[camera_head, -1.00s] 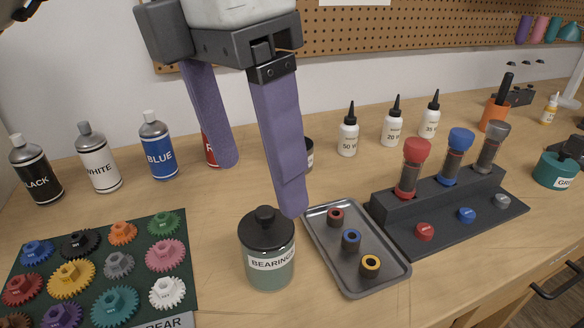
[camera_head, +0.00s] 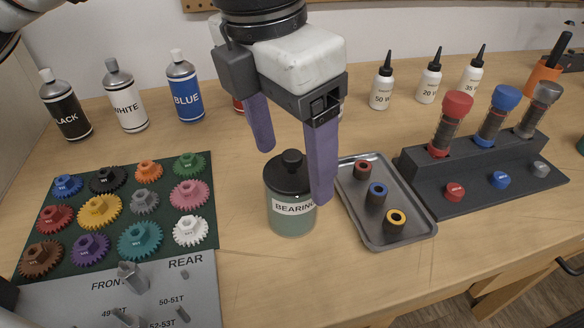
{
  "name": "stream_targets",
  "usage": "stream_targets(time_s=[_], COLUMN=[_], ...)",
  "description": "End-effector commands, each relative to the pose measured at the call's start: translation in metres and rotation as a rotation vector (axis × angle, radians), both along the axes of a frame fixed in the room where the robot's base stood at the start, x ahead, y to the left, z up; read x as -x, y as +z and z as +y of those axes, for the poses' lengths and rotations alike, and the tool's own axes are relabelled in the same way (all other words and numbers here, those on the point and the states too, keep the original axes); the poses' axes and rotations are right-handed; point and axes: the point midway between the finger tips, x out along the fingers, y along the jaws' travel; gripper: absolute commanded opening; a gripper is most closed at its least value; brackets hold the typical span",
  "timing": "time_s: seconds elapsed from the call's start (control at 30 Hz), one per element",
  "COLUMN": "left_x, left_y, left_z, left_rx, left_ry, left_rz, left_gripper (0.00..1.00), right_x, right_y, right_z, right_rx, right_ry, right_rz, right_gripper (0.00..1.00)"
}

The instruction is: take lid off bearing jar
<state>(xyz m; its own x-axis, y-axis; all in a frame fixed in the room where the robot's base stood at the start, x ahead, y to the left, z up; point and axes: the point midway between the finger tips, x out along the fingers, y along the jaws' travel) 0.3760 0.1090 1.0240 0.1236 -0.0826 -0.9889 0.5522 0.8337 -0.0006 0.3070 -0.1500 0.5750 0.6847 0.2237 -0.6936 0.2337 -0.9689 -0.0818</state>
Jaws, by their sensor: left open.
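The bearing jar (camera_head: 290,215) stands upright on the bench, with a "BEARINGS" label and greenish glass. Its black lid (camera_head: 288,172) with a round knob is on top of it. My left gripper (camera_head: 292,170) is open with two purple fingers pointing down around the lid. One finger is behind and left of the knob. The other is in front at the right and covers part of the jar's right side and label. I cannot tell whether either finger touches the lid. My right gripper is not in view.
A metal tray (camera_head: 424,232) with several coloured bearings lies just right of the jar. Beyond it is a black shock stand (camera_head: 470,190). A gear mat (camera_head: 206,165) is at the left. Spray cans and bottles stand behind. The bench in front of the jar is clear.

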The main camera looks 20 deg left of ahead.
Motion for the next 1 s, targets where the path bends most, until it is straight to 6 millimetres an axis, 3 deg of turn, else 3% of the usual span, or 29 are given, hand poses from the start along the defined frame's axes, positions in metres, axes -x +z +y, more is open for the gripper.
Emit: stream_targets(time_s=[0.17, 0.43, 0.77, 1.0], left_x=[0.000, 0.000, 0.000, -0.001], left_y=[0.000, 0.000, 0.002, 0.039], left_z=[0.000, 0.000, 0.000, -0.001], left_rx=[0.001, 0.001, 0.001, 0.002], left_ry=[0.001, 0.001, 0.001, 0.002], left_rz=[-0.001, -0.001, -0.002, -0.005], left_gripper=[0.75, 0.32, 0.32, 0.32], right_x=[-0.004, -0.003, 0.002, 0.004], right_y=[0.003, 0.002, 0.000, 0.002], right_z=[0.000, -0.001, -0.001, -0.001], right_rx=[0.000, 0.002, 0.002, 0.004], right_ry=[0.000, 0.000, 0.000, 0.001], right_rz=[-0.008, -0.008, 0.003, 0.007], right_gripper=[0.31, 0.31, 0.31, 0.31])
